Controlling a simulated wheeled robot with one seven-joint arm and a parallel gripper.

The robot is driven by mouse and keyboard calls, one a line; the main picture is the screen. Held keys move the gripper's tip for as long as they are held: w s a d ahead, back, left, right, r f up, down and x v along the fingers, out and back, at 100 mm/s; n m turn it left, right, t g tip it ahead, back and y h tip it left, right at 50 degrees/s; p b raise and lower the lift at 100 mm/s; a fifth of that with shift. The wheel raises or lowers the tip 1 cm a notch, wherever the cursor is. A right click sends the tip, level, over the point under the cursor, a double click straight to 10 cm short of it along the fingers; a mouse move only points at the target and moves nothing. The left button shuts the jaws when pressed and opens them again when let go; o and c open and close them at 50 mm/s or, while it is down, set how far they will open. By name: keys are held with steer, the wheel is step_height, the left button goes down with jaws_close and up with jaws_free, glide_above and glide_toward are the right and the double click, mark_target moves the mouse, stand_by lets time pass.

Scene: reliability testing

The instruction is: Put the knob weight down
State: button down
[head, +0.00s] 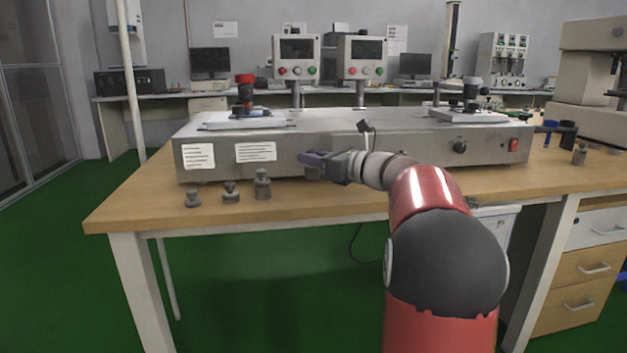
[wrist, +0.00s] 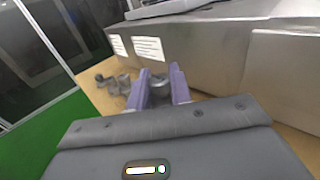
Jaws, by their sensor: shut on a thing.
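My gripper (head: 312,159) is at the front of the grey metal machine, over the wooden table. In the wrist view, its two purple fingers (wrist: 160,82) are shut on a grey knob weight (wrist: 157,92). Part of this knob weight (head: 314,173) shows below the fingers in the head view, close to the machine's front. The fingers hide part of it, and I cannot tell whether its base touches the table. Three other grey weights, small (head: 193,199), middle (head: 231,192) and larger (head: 262,185), stand upright on the table to the left.
The long metal machine (head: 350,150) fills the table behind my gripper. The wooden table (head: 140,205) has a bare strip along its front and left edge. Green floor (head: 270,300) lies beyond the front edge.

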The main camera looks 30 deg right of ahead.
mark_target(314, 176)
steer(key=shift+f, duration=2.2)
steer(key=c, duration=1.3)
jaws_free()
